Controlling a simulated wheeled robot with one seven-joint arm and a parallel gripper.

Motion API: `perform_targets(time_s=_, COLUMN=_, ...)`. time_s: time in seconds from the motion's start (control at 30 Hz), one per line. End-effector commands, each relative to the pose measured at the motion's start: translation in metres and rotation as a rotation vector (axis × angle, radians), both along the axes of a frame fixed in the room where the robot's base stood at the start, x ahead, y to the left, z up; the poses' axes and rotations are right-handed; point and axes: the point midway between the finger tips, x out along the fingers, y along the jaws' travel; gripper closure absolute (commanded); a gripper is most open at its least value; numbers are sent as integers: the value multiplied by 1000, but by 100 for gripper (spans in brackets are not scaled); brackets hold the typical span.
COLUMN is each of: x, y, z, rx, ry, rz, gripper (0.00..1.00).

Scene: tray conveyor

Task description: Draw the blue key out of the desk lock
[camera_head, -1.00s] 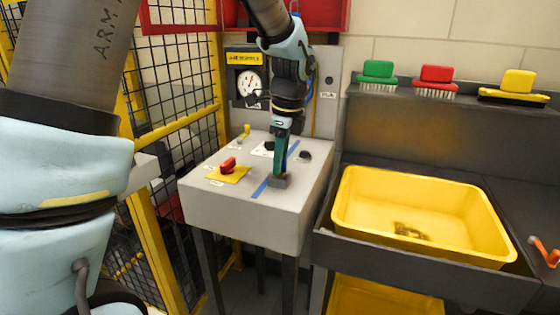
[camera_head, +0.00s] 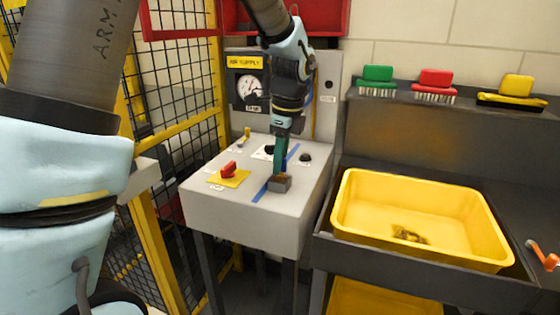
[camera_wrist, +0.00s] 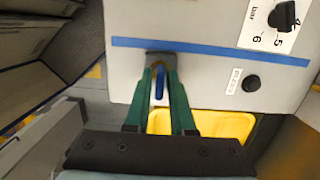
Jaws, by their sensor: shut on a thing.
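The grey desk lock (camera_head: 280,184) is a small dark block on the front right of the grey desk panel, and it shows in the wrist view (camera_wrist: 161,57) too. The blue key (camera_wrist: 160,82) is upright between my two green fingers in the wrist view. My gripper (camera_head: 281,173) points down over the lock and is shut on the key, as the wrist view also shows (camera_wrist: 160,76). The key lines up with the lock block. I cannot tell how much of its shaft sits inside. In the head view the fingers hide the key.
A blue tape line (camera_head: 275,173) crosses the panel beside the lock. A red knob (camera_head: 228,169) on a yellow plate is to the left, a black knob (camera_head: 305,157) behind. A yellow basin (camera_head: 345,210) stands right. A mesh fence (camera_head: 183,70) is at left.

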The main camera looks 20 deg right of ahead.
Motion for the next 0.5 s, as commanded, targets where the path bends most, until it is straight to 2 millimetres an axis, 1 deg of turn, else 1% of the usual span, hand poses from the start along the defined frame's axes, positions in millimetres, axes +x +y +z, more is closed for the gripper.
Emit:
perform_targets(time_s=0.03, x=0, y=0, z=3, rx=0, ry=0, rz=0, gripper=100)
perform_targets(time_s=0.5, x=0, y=0, z=16, rx=0, ry=0, rz=0, gripper=100)
